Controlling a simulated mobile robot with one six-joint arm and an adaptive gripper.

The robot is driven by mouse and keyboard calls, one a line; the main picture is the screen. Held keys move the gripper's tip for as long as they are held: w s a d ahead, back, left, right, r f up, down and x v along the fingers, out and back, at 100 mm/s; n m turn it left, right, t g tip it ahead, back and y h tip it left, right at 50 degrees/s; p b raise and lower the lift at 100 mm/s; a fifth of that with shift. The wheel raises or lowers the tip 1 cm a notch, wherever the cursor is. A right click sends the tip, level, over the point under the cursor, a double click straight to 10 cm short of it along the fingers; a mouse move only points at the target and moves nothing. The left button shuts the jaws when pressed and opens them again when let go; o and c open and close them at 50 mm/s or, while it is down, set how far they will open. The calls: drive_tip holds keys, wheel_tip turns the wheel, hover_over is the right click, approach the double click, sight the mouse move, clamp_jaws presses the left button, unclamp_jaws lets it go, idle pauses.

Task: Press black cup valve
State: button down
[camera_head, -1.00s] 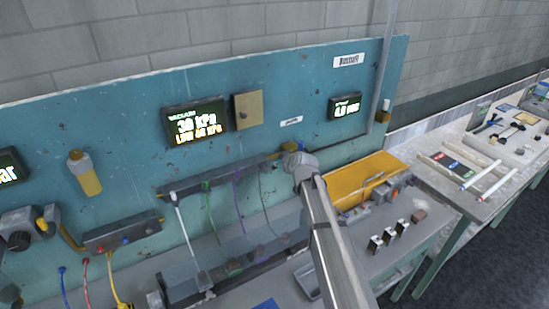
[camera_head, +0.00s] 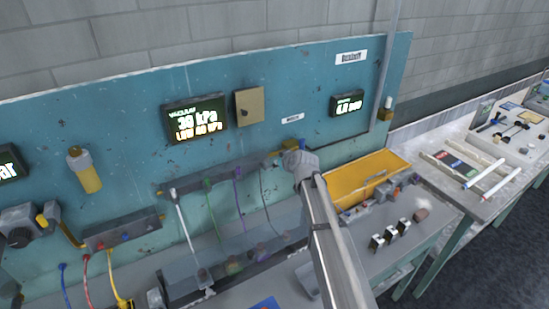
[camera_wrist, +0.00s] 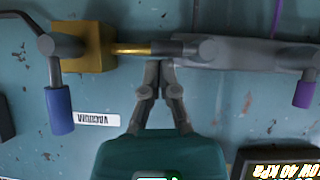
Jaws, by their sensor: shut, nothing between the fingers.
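In the wrist view my gripper (camera_wrist: 158,66) is shut and empty. Its fingertips are together at the lower edge of the fittings on the panel, close to a short dark grey rod. This rod runs left from a round grey valve joint (camera_wrist: 207,48) on the grey manifold (camera_wrist: 250,53). A black tube (camera_wrist: 195,14) leaves the manifold beside that joint, so this looks like the black cup valve. I cannot tell whether the fingertips touch the rod. In the head view my wrist hides the fingers, and the black tube (camera_head: 265,193) hangs from the manifold (camera_head: 215,180).
A brass pipe and yellow block (camera_wrist: 97,47) lie left of the fingertips, with a blue handle (camera_wrist: 58,110) beyond. A purple handle (camera_wrist: 304,94) is at right.

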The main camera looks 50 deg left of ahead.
drive_tip(key=shift+r, duration=0.15)
drive_tip(key=w+a+r+p+v, duration=0.1)
drive_tip(key=r+p+v, duration=0.1)
drive_tip(key=p+v, duration=0.7)
drive_tip(key=v, duration=0.3)
drive_tip(key=shift+d+r, duration=0.15)
idle(0.7)
drive_tip(key=w+d+f+m+h+b, duration=0.25)
drive_tip(key=w+d+f, duration=0.25)
drive_tip(key=d, duration=0.8)
drive_tip(key=w+d+f+m+t+h+b, duration=0.1)
drive_tip(key=w+d+f+m+h+b, duration=0.3)
drive_tip(key=d, duration=0.9)
drive_tip(key=w+d+f+m+y+b, duration=0.15)
drive_tip(key=w+d+f, duration=0.5)
drive_tip(key=d, duration=0.65)
drive_tip(key=s+d+f+m+g+h+b, duration=0.1)
drive_tip(key=s+d+f+m+h+b, duration=0.1)
drive_tip(key=d, duration=1)
drive_tip(key=s+d+f+m+g+h+b, duration=0.1)
drive_tip(key=s+d+f+m+h+b, duration=0.1)
drive_tip(key=d, duration=1)
drive_tip(key=s+d+f+m+h+b, duration=0.2)
drive_tip(key=d+f+m+b, duration=0.3)
drive_tip(key=d, duration=0.7)
drive_tip(key=shift+s+d+f+g, duration=0.15)
drive_tip(key=shift+s+f+g, duration=0.25)
drive_tip(key=shift+s+f, duration=0.35)
